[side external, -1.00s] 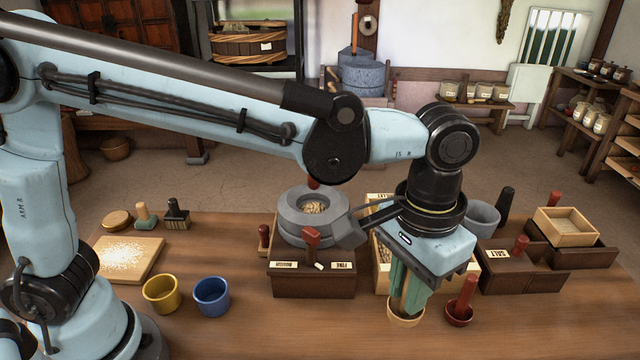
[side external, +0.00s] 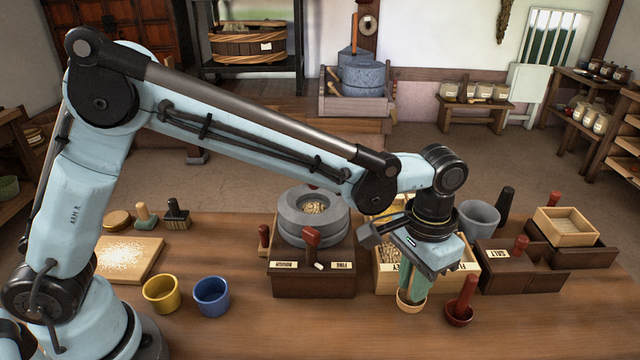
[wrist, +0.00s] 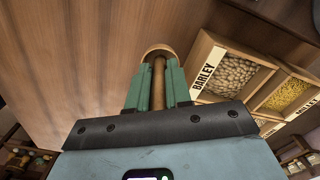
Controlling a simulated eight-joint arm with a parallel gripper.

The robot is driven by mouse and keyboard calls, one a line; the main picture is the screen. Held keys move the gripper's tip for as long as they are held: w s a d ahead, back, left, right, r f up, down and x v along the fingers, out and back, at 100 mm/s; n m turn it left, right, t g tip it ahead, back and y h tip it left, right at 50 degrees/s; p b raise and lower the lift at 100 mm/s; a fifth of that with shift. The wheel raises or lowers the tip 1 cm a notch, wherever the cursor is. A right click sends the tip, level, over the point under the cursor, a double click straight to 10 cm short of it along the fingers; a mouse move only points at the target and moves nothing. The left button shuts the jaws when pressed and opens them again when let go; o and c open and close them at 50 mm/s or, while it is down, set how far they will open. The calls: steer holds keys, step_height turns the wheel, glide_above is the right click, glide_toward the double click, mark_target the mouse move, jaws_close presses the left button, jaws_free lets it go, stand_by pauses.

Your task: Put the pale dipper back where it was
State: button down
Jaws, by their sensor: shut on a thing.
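The pale dipper (side external: 410,308) has a pale wooden cup and a straight wooden handle. My gripper (side external: 413,286) is shut on its handle, with the cup below the green fingers. In the wrist view the handle (wrist: 158,85) runs between the fingers (wrist: 158,95), and the cup rim shows beyond them. The dipper is just in front of the wooden grain box (side external: 384,282); I cannot tell whether the cup touches the table. The box has compartments of pale grain and yellow grain, one labelled BARLEY (wrist: 206,76).
A red dipper (side external: 462,304) stands close on the right. The quern (side external: 313,222) on its dark box is to the left, with blue (side external: 211,297) and yellow (side external: 161,294) cups before it. A SALT box (side external: 508,275) is at right. The front table is clear.

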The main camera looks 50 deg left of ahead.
mark_target(409, 302)
steer(key=shift+f, duration=2)
steer(key=c, duration=1.1)
jaws_free()
steer(key=shift+f, duration=0.1)
steer(key=shift+o, duration=0.2)
